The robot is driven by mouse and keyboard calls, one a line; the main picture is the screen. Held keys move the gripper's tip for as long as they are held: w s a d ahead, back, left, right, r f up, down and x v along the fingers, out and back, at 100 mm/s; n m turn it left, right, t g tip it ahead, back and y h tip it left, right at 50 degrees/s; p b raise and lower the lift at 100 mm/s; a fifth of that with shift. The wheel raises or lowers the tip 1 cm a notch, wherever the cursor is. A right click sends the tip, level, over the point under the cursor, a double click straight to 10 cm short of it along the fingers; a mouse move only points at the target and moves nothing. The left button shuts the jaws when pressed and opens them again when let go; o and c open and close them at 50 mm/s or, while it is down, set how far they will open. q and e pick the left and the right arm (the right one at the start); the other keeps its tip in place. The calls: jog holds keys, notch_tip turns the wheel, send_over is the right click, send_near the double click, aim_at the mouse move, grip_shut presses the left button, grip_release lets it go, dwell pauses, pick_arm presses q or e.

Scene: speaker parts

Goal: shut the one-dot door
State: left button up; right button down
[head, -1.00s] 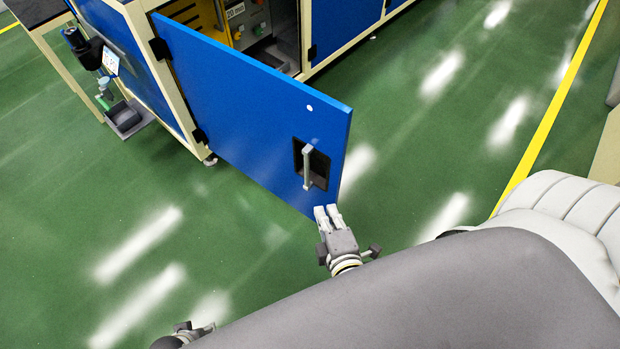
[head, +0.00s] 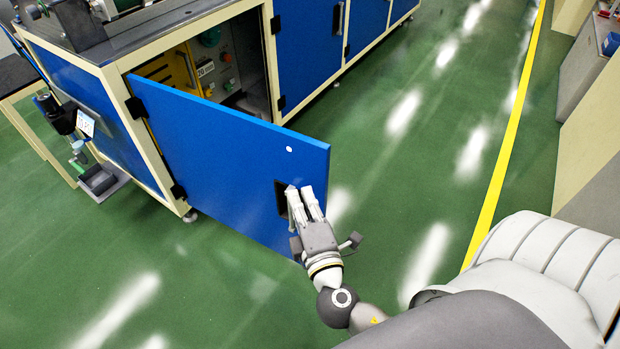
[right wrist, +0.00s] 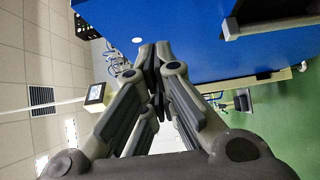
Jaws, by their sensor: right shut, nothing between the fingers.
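The blue one-dot door (head: 225,160) stands open, swung out from the cabinet on hinges at its left edge. Its white dot (head: 289,149) is near the upper right corner. The recessed dark handle pocket (head: 281,198) is partly hidden behind my right gripper (head: 303,190). That gripper is shut and empty, in front of the door's free end; I cannot tell whether it touches. In the right wrist view the closed fingers (right wrist: 153,62) point toward the blue door (right wrist: 190,35), with the white dot (right wrist: 138,40) and dark handle (right wrist: 270,20) beside them. My left gripper is out of view.
The cabinet opening (head: 215,70) shows yellow parts and a panel inside. Other blue doors (head: 308,45) to its right are shut. Green floor (head: 400,150) is clear right of the door, up to a yellow line.

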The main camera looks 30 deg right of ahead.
aim_at(304, 165)
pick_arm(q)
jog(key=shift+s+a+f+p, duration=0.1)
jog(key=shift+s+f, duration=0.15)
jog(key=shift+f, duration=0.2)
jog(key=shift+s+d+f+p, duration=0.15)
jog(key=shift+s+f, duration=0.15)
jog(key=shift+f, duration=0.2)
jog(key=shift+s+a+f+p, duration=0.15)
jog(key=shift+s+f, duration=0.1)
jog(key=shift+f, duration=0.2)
pick_arm(e)
jog(key=shift+w+d, duration=0.75)
jog(key=shift+d, duration=0.25)
jog(key=shift+w+d, duration=0.7)
jog(key=shift+d, duration=0.25)
